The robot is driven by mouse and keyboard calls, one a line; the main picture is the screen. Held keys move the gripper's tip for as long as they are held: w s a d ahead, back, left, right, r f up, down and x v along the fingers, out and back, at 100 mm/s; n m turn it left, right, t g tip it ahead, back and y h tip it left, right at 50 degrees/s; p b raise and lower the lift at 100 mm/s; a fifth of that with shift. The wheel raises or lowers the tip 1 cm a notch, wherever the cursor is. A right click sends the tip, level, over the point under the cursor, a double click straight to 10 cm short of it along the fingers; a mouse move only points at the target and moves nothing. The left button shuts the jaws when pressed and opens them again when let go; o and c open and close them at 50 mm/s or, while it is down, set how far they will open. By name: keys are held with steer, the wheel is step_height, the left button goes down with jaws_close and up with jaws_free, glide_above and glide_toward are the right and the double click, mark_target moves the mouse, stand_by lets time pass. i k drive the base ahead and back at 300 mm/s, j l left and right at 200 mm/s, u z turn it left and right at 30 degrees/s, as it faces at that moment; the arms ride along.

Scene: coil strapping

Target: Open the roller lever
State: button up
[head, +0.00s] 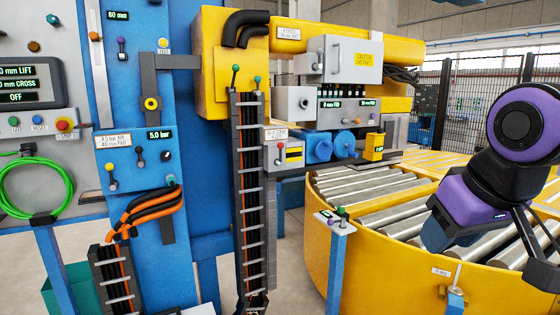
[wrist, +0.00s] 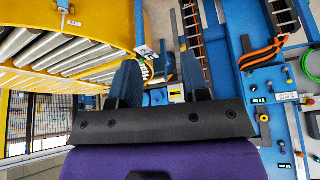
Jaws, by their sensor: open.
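A small grey control box (head: 335,222) on a blue post carries short levers with a green knob (head: 341,211) and a dark knob. It stands at the front left rim of the yellow roller table (head: 330,262). The box also shows in the wrist view (wrist: 145,51), just beyond my fingers. A second, pale-knobbed lever (head: 457,273) stands on a blue post farther right. I cannot read which one is the roller lever. My gripper (wrist: 160,78) is open and empty, its fingers apart from the levers. In the head view my arm is at the right, over the rollers.
Metal rollers (head: 375,186) fill the curved yellow table. A dark cable chain (head: 249,180) hangs left of it. Blue panels with several other knobs and orange hoses (head: 150,212) stand at the left. Floor (head: 297,270) is free between the chain and the table.

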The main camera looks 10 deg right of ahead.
mark_target(279, 163)
steer(key=i+j, duration=0.1)
steer(key=i, duration=0.5)
steer(key=i+j+z, duration=0.1)
steer(key=i, duration=0.5)
